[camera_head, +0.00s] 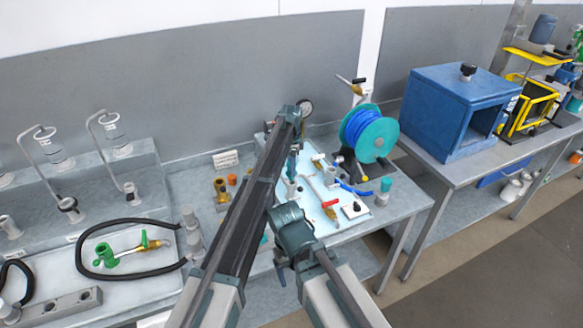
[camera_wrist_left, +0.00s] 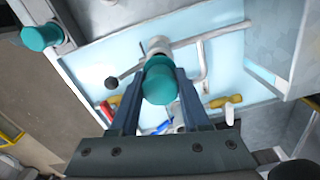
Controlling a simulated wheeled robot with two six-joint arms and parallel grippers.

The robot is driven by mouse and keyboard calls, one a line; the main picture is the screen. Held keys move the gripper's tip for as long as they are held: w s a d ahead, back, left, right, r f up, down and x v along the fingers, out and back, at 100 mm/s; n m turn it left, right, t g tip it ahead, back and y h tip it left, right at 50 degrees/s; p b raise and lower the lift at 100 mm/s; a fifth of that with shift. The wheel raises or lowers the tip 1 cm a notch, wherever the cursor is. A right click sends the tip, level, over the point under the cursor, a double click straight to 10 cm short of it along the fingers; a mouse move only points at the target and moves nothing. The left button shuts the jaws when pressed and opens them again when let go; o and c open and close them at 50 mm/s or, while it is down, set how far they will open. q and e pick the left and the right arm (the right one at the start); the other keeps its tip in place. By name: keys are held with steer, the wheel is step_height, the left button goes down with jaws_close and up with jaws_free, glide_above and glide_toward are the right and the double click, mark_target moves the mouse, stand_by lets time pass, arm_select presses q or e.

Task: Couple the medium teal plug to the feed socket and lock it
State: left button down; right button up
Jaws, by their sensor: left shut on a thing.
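The medium teal plug (camera_wrist_left: 160,82) is between the two fingers of my left gripper (camera_wrist_left: 158,88) in the left wrist view, and the gripper is shut on it. A pale grey-white fitting (camera_wrist_left: 157,45), likely the feed socket, shows directly beyond the plug's end. I cannot tell whether plug and fitting touch or are locked. In the head view my left gripper (camera_head: 292,163) points down over the pale blue panel (camera_head: 312,180), and the plug in it is not clear. My right arm's end (camera_head: 282,270) is low in the middle, and its jaws are unclear.
Another teal-capped piece (camera_wrist_left: 42,36) stands at the panel's corner. The panel bears pipes, a red handle (camera_head: 330,203) and yellow handles. A blue hose reel (camera_head: 368,133) stands behind. A black hose loop (camera_head: 125,220) lies on the left bench. A blue box (camera_head: 455,115) stands on the right table.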

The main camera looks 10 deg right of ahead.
arm_select(q)
steer(key=shift+f, duration=0.1)
steer(key=shift+f+b, duration=0.25)
steer(key=shift+b, duration=0.05)
steer(key=shift+f, duration=0.15)
stand_by(0.5)
steer(key=shift+f+b, duration=1.1)
steer(key=shift+b, duration=0.15)
steer(key=shift+f+b, duration=0.3)
steer(key=shift+b, duration=0.05)
steer(key=shift+c, duration=1.5)
jaws_free()
